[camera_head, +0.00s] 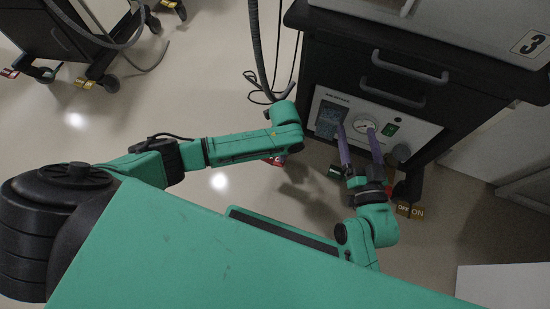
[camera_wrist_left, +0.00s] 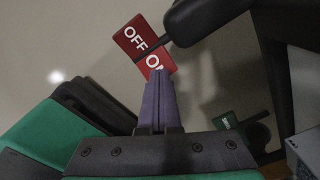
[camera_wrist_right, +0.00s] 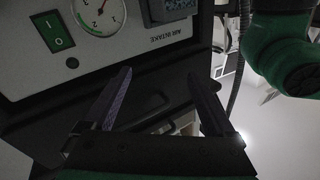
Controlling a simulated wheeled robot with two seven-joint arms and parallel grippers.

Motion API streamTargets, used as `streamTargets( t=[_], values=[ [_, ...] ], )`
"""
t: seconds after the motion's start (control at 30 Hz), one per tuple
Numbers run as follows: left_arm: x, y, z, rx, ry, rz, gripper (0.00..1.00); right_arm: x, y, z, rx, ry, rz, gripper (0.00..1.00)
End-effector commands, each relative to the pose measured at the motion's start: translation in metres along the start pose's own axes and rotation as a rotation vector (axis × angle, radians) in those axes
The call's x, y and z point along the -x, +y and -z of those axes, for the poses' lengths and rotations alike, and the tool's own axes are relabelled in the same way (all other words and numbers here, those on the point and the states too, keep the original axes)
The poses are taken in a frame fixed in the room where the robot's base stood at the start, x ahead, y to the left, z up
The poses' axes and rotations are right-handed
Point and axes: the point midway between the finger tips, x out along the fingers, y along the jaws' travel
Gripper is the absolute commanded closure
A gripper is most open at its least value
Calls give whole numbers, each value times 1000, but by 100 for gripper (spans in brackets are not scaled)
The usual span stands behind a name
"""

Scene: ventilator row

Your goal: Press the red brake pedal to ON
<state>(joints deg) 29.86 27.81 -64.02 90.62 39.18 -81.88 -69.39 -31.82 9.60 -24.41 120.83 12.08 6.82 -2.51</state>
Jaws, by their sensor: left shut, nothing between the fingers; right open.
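The red brake pedal (camera_wrist_left: 138,38) has an OFF half and an ON half, and it lies low beside a dark caster arm in the left wrist view. In the head view only a piece of a red pedal (camera_head: 277,160) shows, below my left wrist. My left gripper (camera_wrist_left: 158,76) is shut and empty. Its purple fingertips overlap the ON half in the picture; I cannot tell whether they touch it. The left fingers are hidden in the head view. My right gripper (camera_head: 357,134) is open and empty in front of the cart's panel (camera_wrist_right: 150,50).
The dark cart (camera_head: 365,55) with drawers fills the upper right. A green pedal (camera_head: 335,172) and a yellow OFF/ON pedal (camera_head: 411,210) sit low at the cart. Hoses and a cable hang left of it. Another cart (camera_head: 75,35) stands upper left, with open floor between.

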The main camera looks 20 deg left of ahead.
Motion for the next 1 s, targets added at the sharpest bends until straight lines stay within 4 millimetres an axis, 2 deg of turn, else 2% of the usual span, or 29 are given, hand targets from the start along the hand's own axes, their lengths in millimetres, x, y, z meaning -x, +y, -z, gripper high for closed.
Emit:
streamTargets(
  t=[0.33,0.43,1.0],
  values=[
    [-14,3,-3,3,-6,-8,100,1,2,-7,0,0,0,10],
    [-11,3,-3,3,-6,-8,100,0,1,-5,0,0,0,10],
    [51,1,-1,1,-4,-4,100,-5,-17,64,0,0,0,10]
  ],
)
